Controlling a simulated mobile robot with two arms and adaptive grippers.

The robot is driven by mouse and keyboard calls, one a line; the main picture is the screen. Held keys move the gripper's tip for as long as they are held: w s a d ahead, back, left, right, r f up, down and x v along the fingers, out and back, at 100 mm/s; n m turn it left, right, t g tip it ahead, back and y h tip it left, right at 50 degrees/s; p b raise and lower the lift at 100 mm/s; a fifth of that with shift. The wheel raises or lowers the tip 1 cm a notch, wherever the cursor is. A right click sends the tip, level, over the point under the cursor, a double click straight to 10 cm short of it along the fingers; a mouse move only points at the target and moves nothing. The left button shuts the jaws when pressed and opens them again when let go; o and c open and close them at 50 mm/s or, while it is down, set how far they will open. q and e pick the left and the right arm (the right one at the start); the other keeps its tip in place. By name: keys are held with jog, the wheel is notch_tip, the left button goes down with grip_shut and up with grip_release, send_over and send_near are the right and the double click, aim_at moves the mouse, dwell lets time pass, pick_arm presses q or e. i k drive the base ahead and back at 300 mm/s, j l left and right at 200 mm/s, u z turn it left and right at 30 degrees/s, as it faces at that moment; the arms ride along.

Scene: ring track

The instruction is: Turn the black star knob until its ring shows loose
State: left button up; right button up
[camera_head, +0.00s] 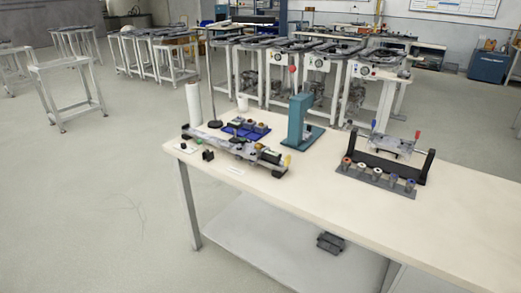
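Neither of my grippers is in the head view. A cream-topped workbench (330,185) stands ahead. A long grey and black device (225,145) lies along its left part, with a green part and a yellow tip near its right end. A small black piece (208,155) is at the bench's left front, beside this device. It is too small to tell whether it is the star knob. No ring showing loose or tight can be made out.
Also on the bench are a white cylinder (194,104), a teal upright press (299,120), a black-framed fixture (390,158), and a grey rack (375,182) with several coloured pieces. A dark object (330,242) lies on the lower shelf. Open floor (90,210) is at left.

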aim_at(242, 141)
jog(key=i+l, duration=0.15)
jog(key=i, duration=0.25)
jog(key=i+l, duration=0.15)
jog(key=i, duration=0.25)
jog(key=i+l+u, duration=0.1)
jog(key=i, duration=0.3)
jog(key=l, duration=0.1)
